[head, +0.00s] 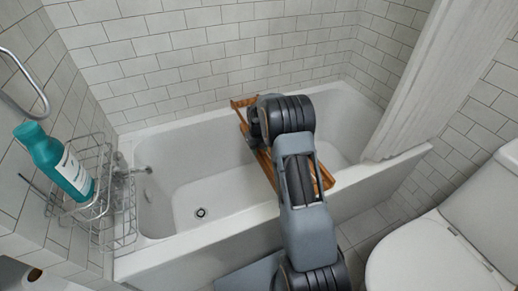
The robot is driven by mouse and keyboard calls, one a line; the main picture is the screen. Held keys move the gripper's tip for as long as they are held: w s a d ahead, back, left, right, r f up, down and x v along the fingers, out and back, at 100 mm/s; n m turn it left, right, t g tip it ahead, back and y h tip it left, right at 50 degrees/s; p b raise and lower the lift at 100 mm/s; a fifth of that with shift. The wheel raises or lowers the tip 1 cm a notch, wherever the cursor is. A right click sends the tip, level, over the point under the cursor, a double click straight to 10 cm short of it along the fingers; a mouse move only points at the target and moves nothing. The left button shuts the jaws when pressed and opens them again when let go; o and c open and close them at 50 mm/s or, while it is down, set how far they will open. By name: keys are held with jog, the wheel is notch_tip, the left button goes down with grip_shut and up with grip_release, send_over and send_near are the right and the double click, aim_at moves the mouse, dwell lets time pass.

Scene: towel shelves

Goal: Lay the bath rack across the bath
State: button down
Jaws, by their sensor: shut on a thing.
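The bath rack (266,166) is a long orange-brown wooden frame. It spans the bath at a slant, its far end near the back rim and its near end by the front rim. I cannot tell whether it touches the rims. The bath (185,200) is white and empty, with a drain in its floor. My arm covers much of the rack. My gripper (254,132) is at the rack's far half and is shut on it; its fingertips are mostly hidden behind my wrist.
A wire caddy (122,212) with a teal bottle (58,165) hangs at the left wall. A tap (135,170) is at the bath's left end. A pale curtain (425,85) hangs at the right. A toilet (430,255) stands at front right.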

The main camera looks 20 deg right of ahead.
jog(key=shift+f+b, duration=0.3)
jog(key=shift+f, duration=0.05)
dwell(0.7)
jog(key=c, duration=0.6)
grip_release()
